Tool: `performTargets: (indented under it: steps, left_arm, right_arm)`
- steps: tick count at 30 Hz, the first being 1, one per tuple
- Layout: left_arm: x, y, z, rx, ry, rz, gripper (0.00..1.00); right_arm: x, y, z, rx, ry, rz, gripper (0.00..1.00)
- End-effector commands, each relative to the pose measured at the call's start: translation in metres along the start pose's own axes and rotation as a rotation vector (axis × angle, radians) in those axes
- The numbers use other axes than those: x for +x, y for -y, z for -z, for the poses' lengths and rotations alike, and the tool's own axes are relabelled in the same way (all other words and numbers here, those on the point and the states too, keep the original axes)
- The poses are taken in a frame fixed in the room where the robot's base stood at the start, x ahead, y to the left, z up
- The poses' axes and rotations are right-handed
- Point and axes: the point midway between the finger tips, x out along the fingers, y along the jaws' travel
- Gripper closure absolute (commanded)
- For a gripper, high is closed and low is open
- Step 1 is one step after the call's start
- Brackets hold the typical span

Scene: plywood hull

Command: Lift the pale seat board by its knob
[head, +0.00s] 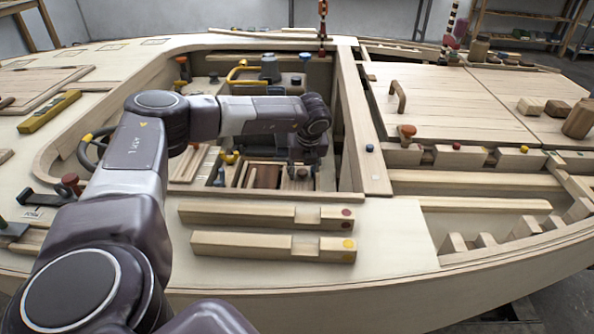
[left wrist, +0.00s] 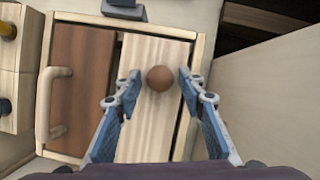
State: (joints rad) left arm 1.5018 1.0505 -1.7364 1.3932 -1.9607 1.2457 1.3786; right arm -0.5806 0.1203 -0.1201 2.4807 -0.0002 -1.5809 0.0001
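The pale seat board (left wrist: 150,135) lies in a wooden frame in the left wrist view, beside a dark brown board (left wrist: 82,75). Its round brown knob (left wrist: 160,78) stands near the board's upper half. My left gripper (left wrist: 158,82) is open, with one blue-padded fingertip on each side of the knob. Gaps show on both sides of the knob, wider on the left. In the head view the left gripper (head: 304,168) reaches down into the cockpit opening, and the arm and fingers partly cover the pale board. My right gripper is not in view.
A pale bar handle (left wrist: 50,103) stands at the frame's left side. A tall wooden wall (left wrist: 270,90) is close on the right.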

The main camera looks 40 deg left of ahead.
Motion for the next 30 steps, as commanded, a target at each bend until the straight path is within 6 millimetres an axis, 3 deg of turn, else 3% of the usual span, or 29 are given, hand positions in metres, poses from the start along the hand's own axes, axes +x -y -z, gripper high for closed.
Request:
performTargets:
  steps: [1, 9, 22, 29, 30]
  left_arm:
    - [0.0, 0.0, 0.0, 0.0, 0.0, 0.0, 0.71]
    - [0.0, 0.0, 0.0, -0.001, 0.0, 0.0, 1.0]
    - [-0.007, 0.001, -0.003, -0.001, 0.001, 0.002, 1.0]
    - [-0.037, 0.001, -0.016, -0.003, 0.002, 0.004, 1.0]
    - [-0.046, 0.001, -0.02, -0.003, 0.002, 0.004, 1.0]
  right_arm:
    - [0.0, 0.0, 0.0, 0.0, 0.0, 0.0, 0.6]
    - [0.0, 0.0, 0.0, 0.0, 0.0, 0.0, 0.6]
    - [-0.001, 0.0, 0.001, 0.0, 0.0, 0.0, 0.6]
    - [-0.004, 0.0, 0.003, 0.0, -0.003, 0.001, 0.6]
    - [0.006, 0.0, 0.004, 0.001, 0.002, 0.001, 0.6]
